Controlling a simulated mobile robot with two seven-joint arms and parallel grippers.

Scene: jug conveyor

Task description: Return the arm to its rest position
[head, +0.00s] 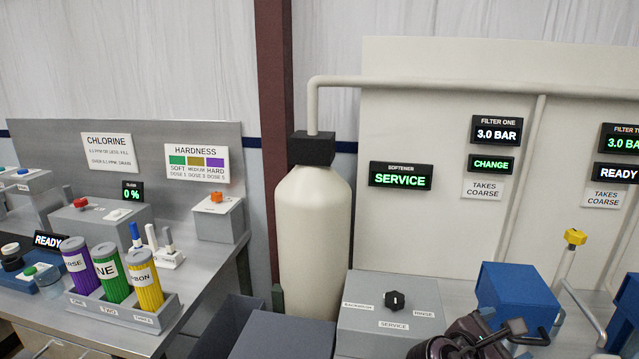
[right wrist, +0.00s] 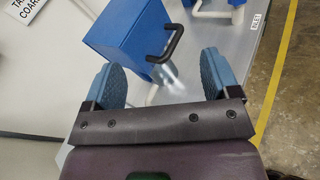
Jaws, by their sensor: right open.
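My right gripper (right wrist: 160,75) is open in the right wrist view, with two blue padded fingers spread apart and nothing between them. A blue box (right wrist: 125,30) with a black handle lies just beyond the fingers, apart from them as far as I can tell. In the head view my right arm's dark links show at the bottom right, in front of the same blue box (head: 517,295); the fingertips cannot be made out there. My left arm and gripper are not in view.
A grey control box (head: 385,312) with a black knob stands left of the blue box. A cream tank (head: 312,230) rises behind it. A yellow-topped clear column (head: 568,262) stands right. The left bench holds a rack (head: 120,312) of three coloured cylinders.

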